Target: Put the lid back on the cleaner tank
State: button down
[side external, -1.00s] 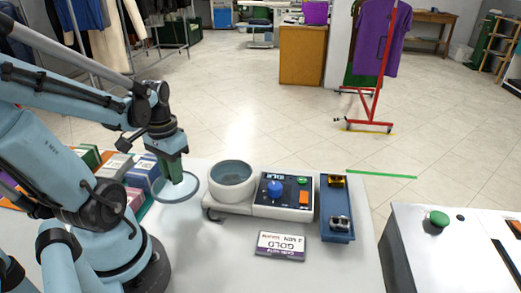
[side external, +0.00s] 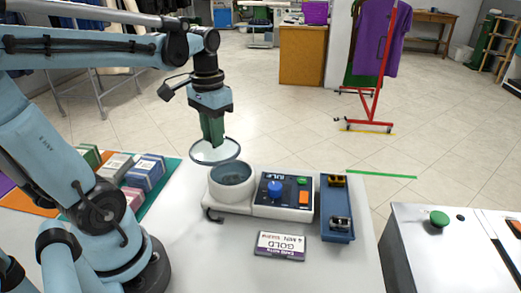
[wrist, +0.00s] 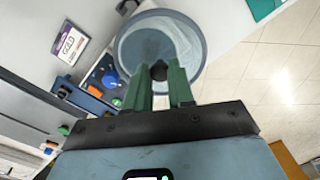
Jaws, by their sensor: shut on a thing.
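My gripper (side external: 213,141) is shut on the knob of the lid, a clear round disc with a dark rim (side external: 203,158). The lid is held roughly level, a little above the cleaner tank (side external: 232,192), an open white round tub on the left of the cleaner unit. In the wrist view my gripper's green fingers (wrist: 160,85) pinch the dark knob, and the lid (wrist: 190,35) covers much of the tank behind it. The control panel (side external: 284,194) beside the tank has a blue knob (side external: 275,189), a green button and an orange switch.
A blue tray (side external: 337,226) with small metal items lies right of the panel. Several boxes (side external: 145,173) sit on a green mat at left. A cabinet with a green button (side external: 439,218) stands at right.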

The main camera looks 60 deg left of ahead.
aim_at(229, 148)
jog(key=w+d, duration=0.2)
jog(key=shift+w+r+m, duration=0.3)
jog(key=shift+r, duration=0.05)
jog(key=shift+f, duration=3.1)
jog(key=shift+f, duration=0.15)
jog(key=shift+c, duration=2.1)
grip_release()
jog(key=shift+r, duration=3.5)
